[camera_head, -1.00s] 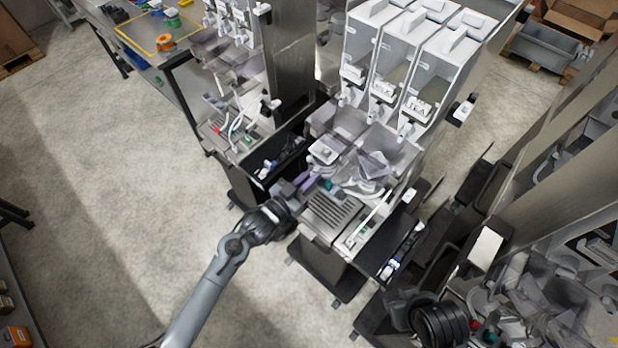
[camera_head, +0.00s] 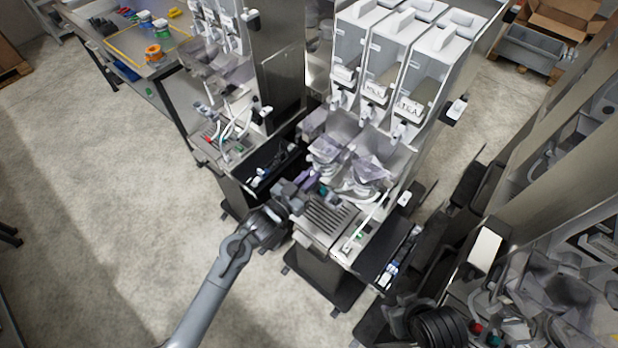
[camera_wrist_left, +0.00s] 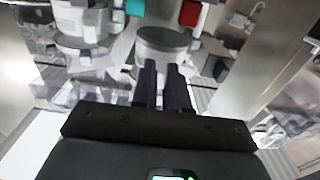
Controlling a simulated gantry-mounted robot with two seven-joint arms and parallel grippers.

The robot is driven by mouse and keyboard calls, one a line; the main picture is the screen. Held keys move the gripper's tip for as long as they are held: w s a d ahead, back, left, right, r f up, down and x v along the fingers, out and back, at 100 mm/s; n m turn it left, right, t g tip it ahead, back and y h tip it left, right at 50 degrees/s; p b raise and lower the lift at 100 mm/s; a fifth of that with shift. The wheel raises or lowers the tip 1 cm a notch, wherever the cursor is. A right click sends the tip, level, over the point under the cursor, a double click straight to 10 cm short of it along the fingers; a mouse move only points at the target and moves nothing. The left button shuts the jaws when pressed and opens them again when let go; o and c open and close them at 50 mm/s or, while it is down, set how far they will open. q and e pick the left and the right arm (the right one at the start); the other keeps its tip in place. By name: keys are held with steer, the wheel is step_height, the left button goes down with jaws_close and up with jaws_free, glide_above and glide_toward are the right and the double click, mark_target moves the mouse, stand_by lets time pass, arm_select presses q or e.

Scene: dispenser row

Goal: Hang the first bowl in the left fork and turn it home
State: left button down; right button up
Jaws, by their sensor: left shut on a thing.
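My left gripper (camera_head: 313,181) reaches the front of the middle dispenser machine from the left, above the left end of its slatted drip tray (camera_head: 328,214). It is shut, and what it holds appears to be the first bowl (camera_head: 326,150), a translucent grey shape just beyond the fingers. A second translucent bowl (camera_head: 370,168) is to its right. In the left wrist view the dark fingers (camera_wrist_left: 164,88) are close together against a pale round part with a grey face (camera_wrist_left: 163,40). The left fork and the exact grip cannot be told apart in the clutter. My right gripper is not seen.
White dispenser hoppers (camera_head: 395,65) stand above the bowls. A similar machine (camera_head: 225,100) stands to the left, past a steel panel (camera_head: 278,75). A teal part (camera_wrist_left: 135,8) and a red part (camera_wrist_left: 190,12) sit beyond the fingers. The floor at left is open.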

arm_select(q)
steer(key=shift+w+d, duration=0.1)
steer(key=shift+w+d+b, duration=0.3)
steer(key=shift+w+b, duration=0.05)
steer(key=shift+b, duration=0.15)
steer(key=shift+b+x, duration=0.6)
steer(key=shift+x, duration=0.2)
steer(key=shift+d, duration=0.1)
steer(key=shift+w+d+r, duration=0.1)
steer(key=shift+w, duration=0.05)
stand_by(0.5)
stand_by(0.3)
steer(key=shift+f, duration=0.2)
